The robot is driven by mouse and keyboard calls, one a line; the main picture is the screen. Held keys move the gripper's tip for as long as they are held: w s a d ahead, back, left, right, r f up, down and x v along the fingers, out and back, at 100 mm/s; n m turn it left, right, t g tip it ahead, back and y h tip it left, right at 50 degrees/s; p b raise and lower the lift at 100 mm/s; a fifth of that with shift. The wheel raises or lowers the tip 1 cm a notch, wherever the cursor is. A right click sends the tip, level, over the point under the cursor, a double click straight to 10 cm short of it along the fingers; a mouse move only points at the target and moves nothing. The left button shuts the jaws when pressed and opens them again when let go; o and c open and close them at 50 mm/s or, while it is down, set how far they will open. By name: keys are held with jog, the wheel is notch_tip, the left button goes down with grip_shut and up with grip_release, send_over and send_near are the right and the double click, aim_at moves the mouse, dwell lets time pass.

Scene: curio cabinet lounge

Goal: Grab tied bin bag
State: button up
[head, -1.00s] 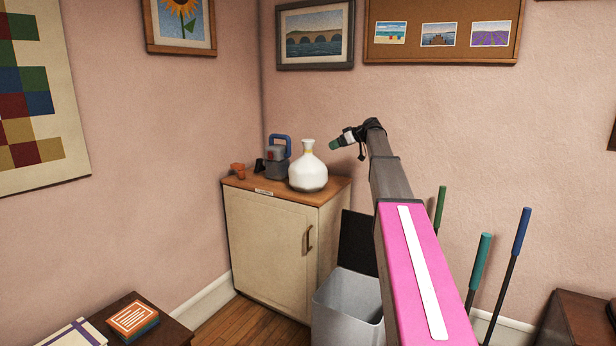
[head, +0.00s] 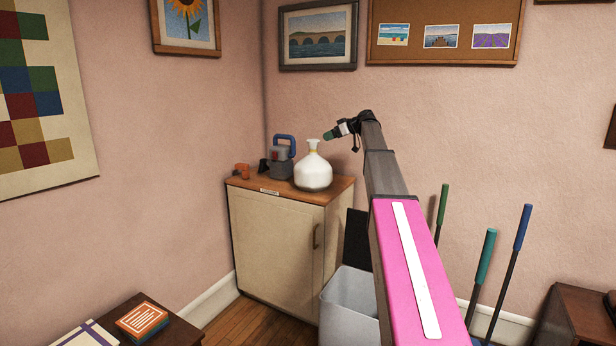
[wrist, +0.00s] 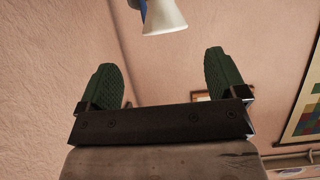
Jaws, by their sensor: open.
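The tied bin bag (head: 313,174) is white and rounded, with a yellow tie at its neck and a flared top. It stands upright on the wooden top of a cream cabinet (head: 275,245). My gripper (head: 329,135) is just above and to the right of the bag's flared top in the head view, apart from it. In the wrist view my gripper (wrist: 162,75) is open and empty, its green fingers spread wide. The bag's white flared top (wrist: 163,18) shows at the upper edge there, beyond the fingertips; the rest is out of frame.
A grey device with a blue handle (head: 282,160) and a small orange item (head: 242,171) stand left of the bag. An open grey bin (head: 347,305) is beside the cabinet. Green and blue tool handles (head: 485,257) stand at the right. A dark table (head: 165,330) is at lower left.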

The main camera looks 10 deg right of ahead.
aim_at(313, 140)
jog(key=shift+a+x, duration=0.2)
jog(key=shift+x, duration=5.15)
jog(key=shift+s+r, duration=0.15)
jog(key=shift+s, duration=0.1)
jog(key=c, duration=1.5)
jog(key=shift+r, duration=0.1)
